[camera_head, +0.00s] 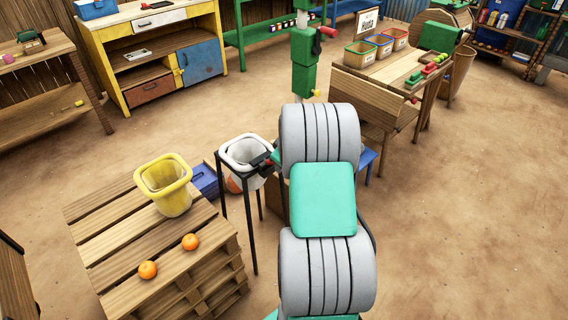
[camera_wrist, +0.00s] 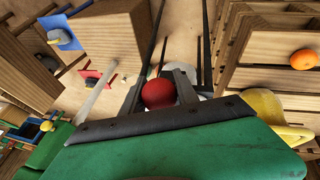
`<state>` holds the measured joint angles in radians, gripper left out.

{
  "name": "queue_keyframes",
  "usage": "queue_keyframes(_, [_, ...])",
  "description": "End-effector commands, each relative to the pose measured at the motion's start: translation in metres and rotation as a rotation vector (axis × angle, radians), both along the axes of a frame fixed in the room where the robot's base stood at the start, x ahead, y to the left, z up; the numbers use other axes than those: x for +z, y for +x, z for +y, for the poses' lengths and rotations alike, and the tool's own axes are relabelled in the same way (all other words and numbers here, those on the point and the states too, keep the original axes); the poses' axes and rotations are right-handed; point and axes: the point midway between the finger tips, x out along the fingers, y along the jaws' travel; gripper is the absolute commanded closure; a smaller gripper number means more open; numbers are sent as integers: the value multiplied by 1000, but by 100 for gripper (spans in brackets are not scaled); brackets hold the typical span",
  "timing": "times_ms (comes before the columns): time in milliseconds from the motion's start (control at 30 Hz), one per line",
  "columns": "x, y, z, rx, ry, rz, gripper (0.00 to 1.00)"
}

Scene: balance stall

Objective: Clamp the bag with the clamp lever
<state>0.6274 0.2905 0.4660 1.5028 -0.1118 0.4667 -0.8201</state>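The white bag (camera_head: 245,152) hangs open-mouthed in a black stand (camera_head: 249,225), with an orange-red patch low on its side. The clamp lever's red knob (camera_head: 267,163) is at the right of the bag's rim, close to my arm. In the wrist view the red knob (camera_wrist: 158,95) sits between the two dark fingers of my gripper (camera_wrist: 160,88), with no clear gap on either side. My gripper looks shut on it. Part of the pale bag shows behind the right finger. In the head view my own arm hides most of the gripper.
A yellow bucket (camera_head: 172,199) and two oranges, a nearer one (camera_head: 148,270) and a farther one (camera_head: 190,242), are on a wooden pallet (camera_head: 100,236) left of the stand. A blue box (camera_head: 204,180) lies behind it. A wooden stall (camera_head: 365,92) stands behind right. The right floor is clear.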

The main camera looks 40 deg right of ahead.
Motion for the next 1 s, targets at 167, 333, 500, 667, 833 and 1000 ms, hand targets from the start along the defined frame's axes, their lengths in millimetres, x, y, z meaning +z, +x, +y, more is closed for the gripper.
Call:
queue_keyframes(167, [3, 2, -1, 0, -4, -5, 50])
queue_keyframes(333, [2, 1, -1, 0, -2, -3, 43])
queue_keyframes(500, [2, 0, -1, -1, -2, -2, 43])
queue_keyframes(667, [22, -7, 2, -1, -4, -5, 43])
queue_keyframes(833, [55, -21, 8, 1, -4, -6, 43])
queue_keyframes(1000, [71, -28, 12, 1, -2, -4, 43])
